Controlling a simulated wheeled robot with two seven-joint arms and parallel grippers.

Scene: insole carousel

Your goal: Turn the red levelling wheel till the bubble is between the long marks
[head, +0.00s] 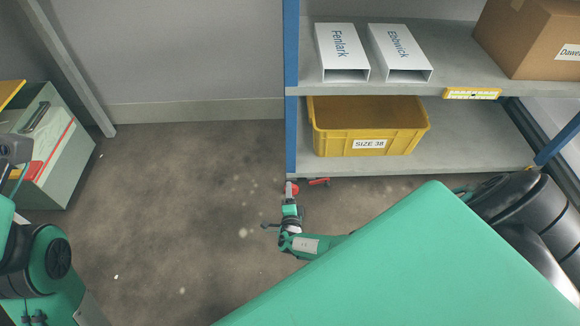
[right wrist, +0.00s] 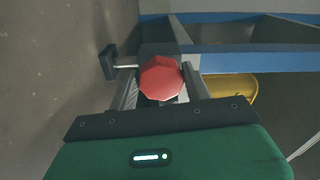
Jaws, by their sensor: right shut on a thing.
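The red levelling wheel (head: 294,189) is at the foot of the blue shelf post, low over the floor. In the right wrist view the wheel (right wrist: 161,78) shows as a red many-sided knob between the two fingers. My right gripper (right wrist: 160,85) is shut on it; in the head view the gripper (head: 291,188) reaches the post's foot from below. The yellow spirit level (head: 471,93) sits on the front edge of the upper shelf. Its marks and bubble are too small to read. My left arm shows at the left edge; its fingers are out of view.
The upper shelf (head: 420,91) bears two white boxes (head: 345,75) (head: 408,76) and a cardboard carton (head: 525,40). A yellow bin (head: 325,143) marked SIZE 38 stands on the lower shelf. A grey-green cabinet (head: 75,160) is at the left. The floor between is clear.

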